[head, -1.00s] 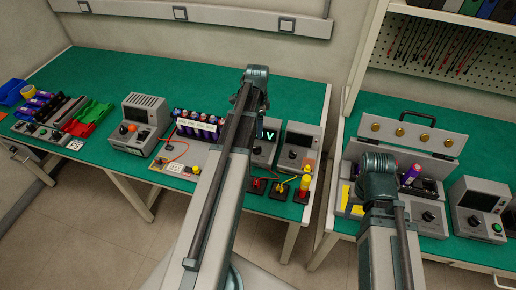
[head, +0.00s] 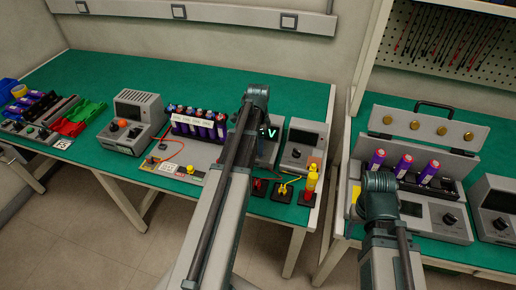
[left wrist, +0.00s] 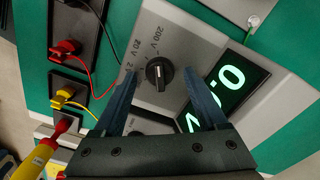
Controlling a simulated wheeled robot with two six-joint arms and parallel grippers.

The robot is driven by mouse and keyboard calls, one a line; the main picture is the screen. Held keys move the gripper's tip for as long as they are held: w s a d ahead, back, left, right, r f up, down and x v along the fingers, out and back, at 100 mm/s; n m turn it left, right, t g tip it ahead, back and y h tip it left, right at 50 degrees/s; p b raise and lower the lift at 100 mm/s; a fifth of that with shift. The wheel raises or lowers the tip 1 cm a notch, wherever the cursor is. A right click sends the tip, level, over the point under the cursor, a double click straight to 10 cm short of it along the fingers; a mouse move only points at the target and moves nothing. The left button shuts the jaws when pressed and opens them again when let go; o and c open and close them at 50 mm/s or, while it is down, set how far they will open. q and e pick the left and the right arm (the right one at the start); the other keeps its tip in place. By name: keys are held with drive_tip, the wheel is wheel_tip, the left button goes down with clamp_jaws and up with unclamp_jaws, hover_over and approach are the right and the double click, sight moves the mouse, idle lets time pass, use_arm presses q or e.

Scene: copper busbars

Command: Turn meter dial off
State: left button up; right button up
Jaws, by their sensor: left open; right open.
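The meter's black dial (left wrist: 159,73) sits on a light grey panel in the left wrist view, beside printed range marks such as 200 V and 20 V. I cannot tell clearly which mark it points at. The lit green display (left wrist: 225,98) reads about 0.0 V. My left gripper (left wrist: 158,80) is open, with its two blue fingers on either side of the dial; contact cannot be judged. In the head view the meter (head: 268,133) is partly hidden behind my left arm, which also hides the dial and left gripper. My right gripper is out of view.
Red and yellow plugs (left wrist: 66,48) with leads stand close beside the meter. A yellow-and-red-handled tool (head: 311,181) stands upright near the table's front edge. Another grey instrument (head: 303,146) is right of the meter. Purple cells (head: 200,124) stand to its left.

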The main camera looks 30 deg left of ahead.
use_arm(q)
clamp_jaws()
idle(0.4)
drive_tip(key=shift+n, duration=0.3)
drive_tip(key=n, duration=0.5)
drive_tip(key=shift+a+n, duration=0.1)
drive_tip(key=shift+n, duration=0.2)
drive_tip(key=n, duration=1.1)
drive_tip(key=shift+a+n, duration=0.1)
drive_tip(key=shift+n, duration=0.3)
drive_tip(key=n, duration=0.5)
drive_tip(key=shift+n, duration=0.3)
